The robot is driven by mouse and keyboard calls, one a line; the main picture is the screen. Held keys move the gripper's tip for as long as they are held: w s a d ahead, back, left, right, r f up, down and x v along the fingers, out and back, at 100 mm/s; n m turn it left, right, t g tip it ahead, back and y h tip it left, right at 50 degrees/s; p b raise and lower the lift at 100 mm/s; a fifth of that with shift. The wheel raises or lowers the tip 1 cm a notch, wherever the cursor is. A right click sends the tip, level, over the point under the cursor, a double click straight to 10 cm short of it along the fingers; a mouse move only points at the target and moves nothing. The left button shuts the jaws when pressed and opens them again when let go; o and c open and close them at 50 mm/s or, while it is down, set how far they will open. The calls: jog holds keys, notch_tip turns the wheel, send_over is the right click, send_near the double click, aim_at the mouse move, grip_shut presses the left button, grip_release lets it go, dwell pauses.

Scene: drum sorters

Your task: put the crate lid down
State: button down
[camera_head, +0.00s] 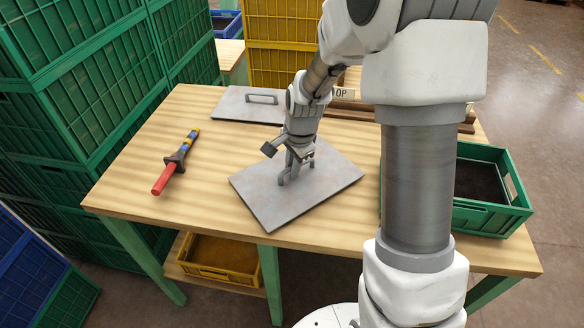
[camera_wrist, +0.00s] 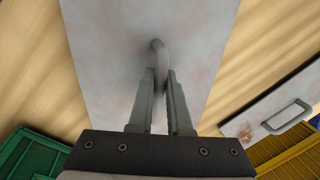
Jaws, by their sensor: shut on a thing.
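A flat grey metal lid (camera_head: 262,195) with a worn surface lies at or just above the middle of the wooden table; I cannot tell whether it touches the wood. My gripper (camera_head: 290,176) is over the lid and shut on its handle. In the wrist view the lid (camera_wrist: 103,70) fills the middle, and its curved handle (camera_wrist: 158,55) sits between the fingers of my gripper (camera_wrist: 165,80). A second grey lid (camera_head: 232,107) with a bar handle lies farther back on the table; it also shows in the wrist view (camera_wrist: 258,118). My gripper partly hides the held lid.
A red, blue and yellow tool (camera_head: 175,165) lies on the table's left side. A green crate (camera_head: 490,215) with dark contents stands at the right. A yellow crate (camera_head: 222,262) is on the shelf below. Green crate stacks (camera_head: 95,75) rise at the left, yellow crates (camera_head: 283,40) behind.

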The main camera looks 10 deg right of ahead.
aim_at(297, 184)
jog(key=shift+f, duration=0.15)
jog(key=c, duration=0.9)
grip_release()
jog(key=shift+o, duration=0.2)
notch_tip(297, 184, up, 12)
jog(key=s+p, duration=0.2)
jog(key=p, duration=0.1)
jog(key=s+r+n+t, duration=0.1)
jog(key=s+r+n, duration=0.3)
jog(key=s, duration=0.3)
jog(key=s+d+r+n+t, duration=0.1)
jog(key=s+r+n, duration=0.3)
jog(key=s+n, duration=0.1)
jog(key=s+r+n+t, duration=0.1)
jog(key=s+r+n, duration=0.3)
jog(key=s, duration=0.4)
jog(key=shift+s+d+t+h, duration=0.2)
jog(key=shift+s+t+h, duration=0.1)
jog(key=shift+s+h, duration=0.1)
jog(key=shift+r, duration=0.1)
